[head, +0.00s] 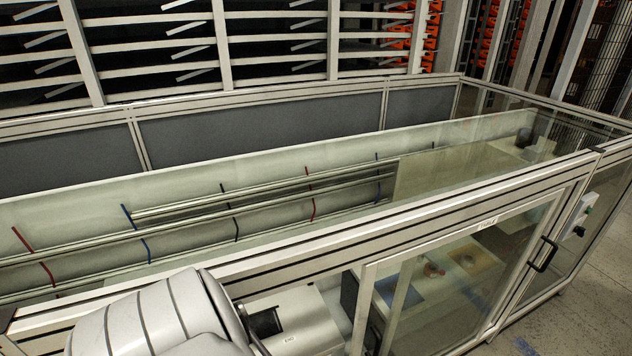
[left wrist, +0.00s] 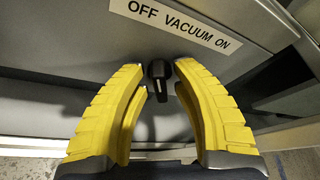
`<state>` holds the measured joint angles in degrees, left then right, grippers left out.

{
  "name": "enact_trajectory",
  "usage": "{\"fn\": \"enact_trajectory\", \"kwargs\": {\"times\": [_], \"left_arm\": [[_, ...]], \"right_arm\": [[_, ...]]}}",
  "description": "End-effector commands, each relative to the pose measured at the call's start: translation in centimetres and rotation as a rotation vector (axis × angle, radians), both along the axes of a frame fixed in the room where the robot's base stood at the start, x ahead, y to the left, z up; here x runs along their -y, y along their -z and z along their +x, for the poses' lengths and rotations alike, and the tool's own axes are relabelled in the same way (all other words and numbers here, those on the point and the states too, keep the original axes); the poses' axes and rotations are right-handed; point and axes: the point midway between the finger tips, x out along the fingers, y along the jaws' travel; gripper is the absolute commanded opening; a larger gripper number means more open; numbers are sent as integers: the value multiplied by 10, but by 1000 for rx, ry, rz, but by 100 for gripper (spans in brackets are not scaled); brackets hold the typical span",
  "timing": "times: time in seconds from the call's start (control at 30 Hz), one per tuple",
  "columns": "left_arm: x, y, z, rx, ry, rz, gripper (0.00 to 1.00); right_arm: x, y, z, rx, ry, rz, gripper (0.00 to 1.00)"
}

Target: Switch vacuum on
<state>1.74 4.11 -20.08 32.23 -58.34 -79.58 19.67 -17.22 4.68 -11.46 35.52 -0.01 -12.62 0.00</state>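The black vacuum knob (left wrist: 158,74) shows in the left wrist view on a grey panel, below a white label (left wrist: 184,25) reading "OFF VACUUM ON". OFF is at the label's left, ON at its right. The knob's narrow grip extends downward in the picture; I cannot tell which setting it is on. My left gripper (left wrist: 158,72) has yellow ribbed fingers, standing apart with one tip on each side of the knob. A small gap seems to show at each tip, though contact is hard to judge. My right gripper is in neither view, and the knob is not identifiable in the head view.
A long framed enclosure (head: 300,190) with clear panels and inner rails fills the head view. Its front has a black door handle (head: 543,254). Open floor (head: 590,300) lies at the lower right.

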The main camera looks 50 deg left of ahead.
Motion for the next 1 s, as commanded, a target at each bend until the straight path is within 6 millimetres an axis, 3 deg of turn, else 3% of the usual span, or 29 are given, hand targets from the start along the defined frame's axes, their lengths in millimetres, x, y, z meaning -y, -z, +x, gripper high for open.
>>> {"fn": "enact_trajectory", "kwargs": {"times": [0.03,0.2,0.63,1.0], "left_arm": [[0,0,0,0,0,0,20],[0,0,0,0,0,0,0],[0,0,0,-38,0,9,0],[1,-1,2,-280,-1,65,0]], "right_arm": [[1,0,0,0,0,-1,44],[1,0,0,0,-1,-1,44],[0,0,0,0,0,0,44],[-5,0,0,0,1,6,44]]}}
